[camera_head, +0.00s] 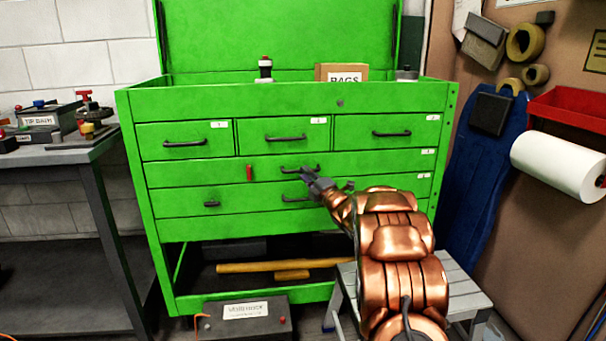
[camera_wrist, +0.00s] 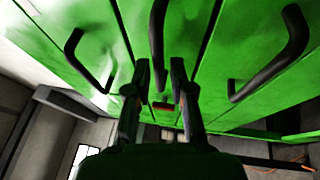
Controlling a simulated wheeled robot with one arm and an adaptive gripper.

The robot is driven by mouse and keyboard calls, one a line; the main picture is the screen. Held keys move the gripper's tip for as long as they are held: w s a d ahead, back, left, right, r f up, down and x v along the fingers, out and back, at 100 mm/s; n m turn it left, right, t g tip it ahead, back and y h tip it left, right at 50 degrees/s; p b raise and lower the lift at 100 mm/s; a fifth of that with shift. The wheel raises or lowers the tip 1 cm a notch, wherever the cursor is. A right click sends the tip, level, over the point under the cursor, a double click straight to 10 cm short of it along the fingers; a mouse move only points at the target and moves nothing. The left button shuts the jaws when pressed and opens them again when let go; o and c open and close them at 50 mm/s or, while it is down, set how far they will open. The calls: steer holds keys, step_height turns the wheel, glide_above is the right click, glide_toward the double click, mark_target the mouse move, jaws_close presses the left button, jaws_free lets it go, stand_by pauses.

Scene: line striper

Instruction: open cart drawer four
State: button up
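The green tool cart (camera_head: 200,98) has three drawers in its top row and long drawers below, all looking shut. Drawer four (camera_head: 200,172), taken as the long one under the top row, has a black bar handle (camera_head: 300,168). My gripper (camera_head: 306,177) is just below this handle's right part, in front of the cart. A dark bar handle (camera_wrist: 157,35) lies just beyond the tips; contact cannot be told. Other handles show left (camera_wrist: 85,60) and right (camera_wrist: 270,60).
A red piece (camera_head: 249,173) is on drawer four's front. The lower long drawer has a handle (camera_head: 295,198) close under my gripper. A grey step stool (camera_head: 460,285) stands at right, a dark labelled box (camera_head: 245,322) in front. A workbench (camera_head: 60,155) is at left.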

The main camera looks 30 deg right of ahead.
steer(key=shift+w+r, duration=0.15)
steer(key=shift+w, duration=0.55)
steer(key=shift+w+r, duration=0.1)
steer(key=shift+w, duration=0.55)
jaws_close()
